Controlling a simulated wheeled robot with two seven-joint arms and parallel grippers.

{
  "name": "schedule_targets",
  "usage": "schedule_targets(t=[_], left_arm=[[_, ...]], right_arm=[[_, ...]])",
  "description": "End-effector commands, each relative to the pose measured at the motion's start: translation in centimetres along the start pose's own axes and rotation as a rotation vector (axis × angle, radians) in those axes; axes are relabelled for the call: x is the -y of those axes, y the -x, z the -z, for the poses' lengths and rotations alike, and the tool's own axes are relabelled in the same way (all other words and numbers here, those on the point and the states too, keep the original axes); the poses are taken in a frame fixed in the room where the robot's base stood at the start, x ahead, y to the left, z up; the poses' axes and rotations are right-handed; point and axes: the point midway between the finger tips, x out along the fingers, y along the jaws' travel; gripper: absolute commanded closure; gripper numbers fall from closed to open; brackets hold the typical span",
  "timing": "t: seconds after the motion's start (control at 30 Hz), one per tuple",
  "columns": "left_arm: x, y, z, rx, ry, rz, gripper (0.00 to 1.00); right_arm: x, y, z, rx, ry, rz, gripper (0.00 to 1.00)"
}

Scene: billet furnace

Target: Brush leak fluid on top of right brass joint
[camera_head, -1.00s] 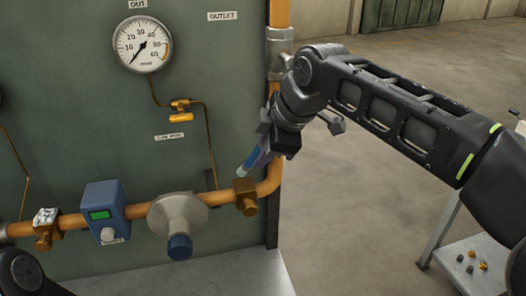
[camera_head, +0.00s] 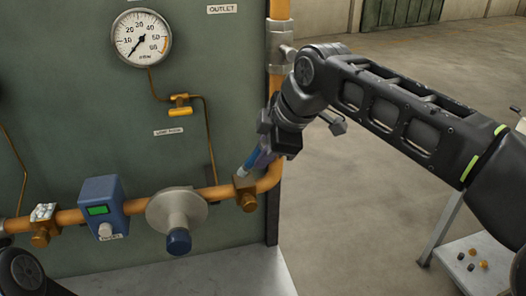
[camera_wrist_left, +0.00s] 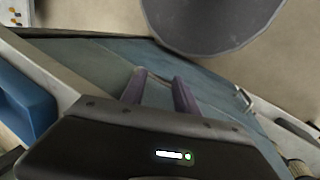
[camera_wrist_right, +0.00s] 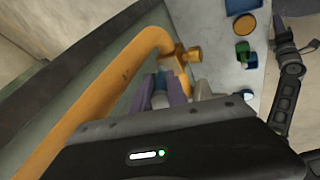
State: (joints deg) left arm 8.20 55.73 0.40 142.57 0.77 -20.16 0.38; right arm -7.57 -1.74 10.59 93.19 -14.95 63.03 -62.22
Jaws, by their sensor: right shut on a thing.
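The right brass joint (camera_head: 245,193) sits on the orange pipe just before its upward bend. My right gripper (camera_head: 270,148) is shut on a blue brush (camera_head: 253,164), held slanted, its tip down at the top of this joint; I cannot tell if it touches. In the right wrist view the brush (camera_wrist_right: 160,86) is between the fingers and the brass joint (camera_wrist_right: 181,56) lies just beyond, its top partly hidden. The left brass joint (camera_head: 43,213) carries white foam on top. My left gripper (camera_wrist_left: 160,88) shows a gap between its fingers, with nothing in them.
A grey regulator (camera_head: 177,213) and a blue meter box (camera_head: 101,207) sit on the pipe left of the joint. A pressure gauge (camera_head: 141,37) is on the green panel above. A side table (camera_head: 478,252) with small parts stands at the lower right. Open floor lies between.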

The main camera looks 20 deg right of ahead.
Motion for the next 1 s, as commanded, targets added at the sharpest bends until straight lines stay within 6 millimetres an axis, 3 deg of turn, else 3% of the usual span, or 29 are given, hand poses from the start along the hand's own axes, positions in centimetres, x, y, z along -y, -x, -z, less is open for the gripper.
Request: schedule_targets(t=[0.4,1.0], left_arm=[[0.6,-1.6,0.0,0.000,0.000,0.000,0.64],[0.6,-1.7,0.1,-0.001,0.000,0.000,0.64]], right_arm=[[2.9,1.7,-0.3,-0.001,-0.001,-0.002,1.00],[3.0,1.8,-0.3,-0.001,0.000,-0.001,1.00]])
